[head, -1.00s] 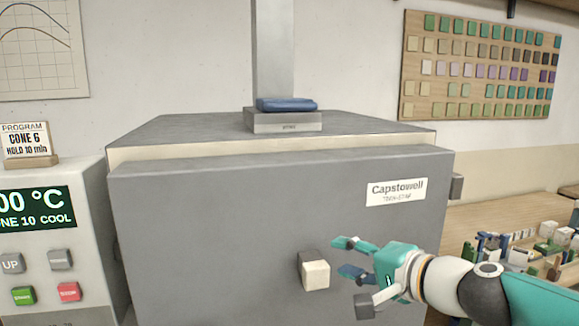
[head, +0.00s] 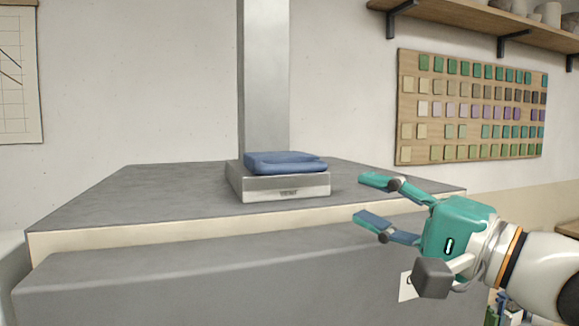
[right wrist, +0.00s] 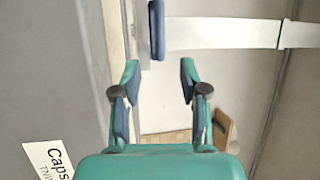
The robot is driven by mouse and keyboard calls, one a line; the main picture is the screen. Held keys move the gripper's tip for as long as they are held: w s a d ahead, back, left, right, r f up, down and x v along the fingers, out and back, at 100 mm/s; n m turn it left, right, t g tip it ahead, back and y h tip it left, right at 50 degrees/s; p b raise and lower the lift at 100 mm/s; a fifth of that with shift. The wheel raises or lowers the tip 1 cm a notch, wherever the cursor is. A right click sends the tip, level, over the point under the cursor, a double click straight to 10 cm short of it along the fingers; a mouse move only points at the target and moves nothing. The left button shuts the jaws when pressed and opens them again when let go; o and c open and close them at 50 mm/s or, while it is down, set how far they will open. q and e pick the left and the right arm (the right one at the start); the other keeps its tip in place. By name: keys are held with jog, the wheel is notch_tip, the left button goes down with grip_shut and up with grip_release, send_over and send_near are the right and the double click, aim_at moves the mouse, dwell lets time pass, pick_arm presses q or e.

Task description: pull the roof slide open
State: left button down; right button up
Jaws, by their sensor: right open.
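The blue thing also shows ahead of the fingers in the right wrist view (right wrist: 157,30). My right gripper (head: 370,199) is open and empty, to the right of the box and apart from it, fingers pointing left. In the right wrist view its two fingers (right wrist: 160,68) are spread. My left gripper is out of view.
The grey kiln roof (head: 130,200) is clear left of the box. The metal duct (head: 263,80) rises behind the box. A board of glaze tiles (head: 475,105) and a shelf (head: 480,20) with pots are on the wall at the right.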

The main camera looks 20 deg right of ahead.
aim_at(297, 171)
jog(key=p+x, duration=0.2)
jog(key=x, duration=1.3)
jog(key=shift+w+a+p, duration=0.15)
jog(key=shift+p, duration=0.2)
jog(key=shift+f, duration=0.1)
grip_shut()
